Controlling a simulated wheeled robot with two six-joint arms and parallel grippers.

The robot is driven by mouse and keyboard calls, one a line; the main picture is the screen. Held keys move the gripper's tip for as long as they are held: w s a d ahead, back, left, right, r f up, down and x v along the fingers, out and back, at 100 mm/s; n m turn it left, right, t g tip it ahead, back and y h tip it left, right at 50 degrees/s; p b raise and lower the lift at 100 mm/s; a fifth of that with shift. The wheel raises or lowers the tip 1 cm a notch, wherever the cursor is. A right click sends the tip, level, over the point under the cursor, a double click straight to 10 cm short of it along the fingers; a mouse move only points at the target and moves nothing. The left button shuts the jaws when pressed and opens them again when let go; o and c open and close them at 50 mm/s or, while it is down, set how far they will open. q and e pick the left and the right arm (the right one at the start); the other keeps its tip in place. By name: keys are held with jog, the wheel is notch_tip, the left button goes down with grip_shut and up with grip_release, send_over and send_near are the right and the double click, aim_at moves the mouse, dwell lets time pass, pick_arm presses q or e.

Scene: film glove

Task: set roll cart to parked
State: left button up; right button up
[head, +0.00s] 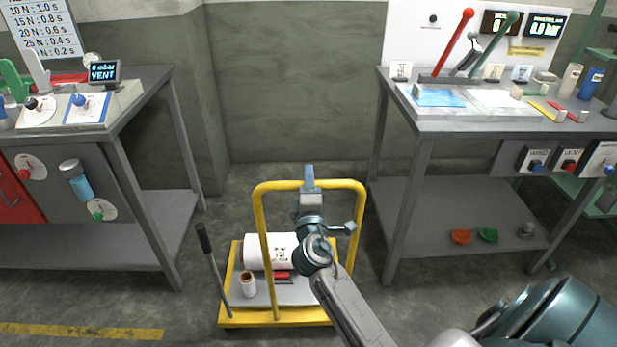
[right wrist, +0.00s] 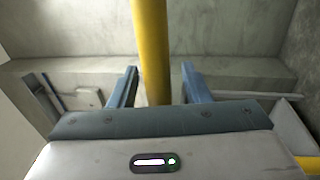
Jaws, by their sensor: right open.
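The roll cart (head: 228,306) is a low yellow cart with a grey deck and a tall yellow hoop handle (head: 262,225). It stands on the floor between two grey tables. A white roll (head: 262,251) lies on its deck, with a small roll (head: 248,285) and a red item (head: 282,276) in front. A dark-gripped lever (head: 204,238) rises at its left side. My right gripper (head: 309,178) is at the top bar of the handle. In the right wrist view the yellow bar (right wrist: 152,60) passes between the two open blue fingers (right wrist: 155,85). My left gripper is not in view.
The left table (head: 150,90) carries a small display reading VENT (head: 104,72) and dials. The right table (head: 450,124) carries red and green levers, a blue sheet and small items. A yellow floor stripe (head: 80,331) lies at front left. A wall stands behind the cart.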

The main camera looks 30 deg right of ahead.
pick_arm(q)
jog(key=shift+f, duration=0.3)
pick_arm(e)
jog(key=shift+w+d+r, duration=0.1)
jog(key=shift+w+d, duration=0.15)
jog(key=shift+w, duration=0.15)
jog(key=shift+c, duration=0.4)
grip_shut()
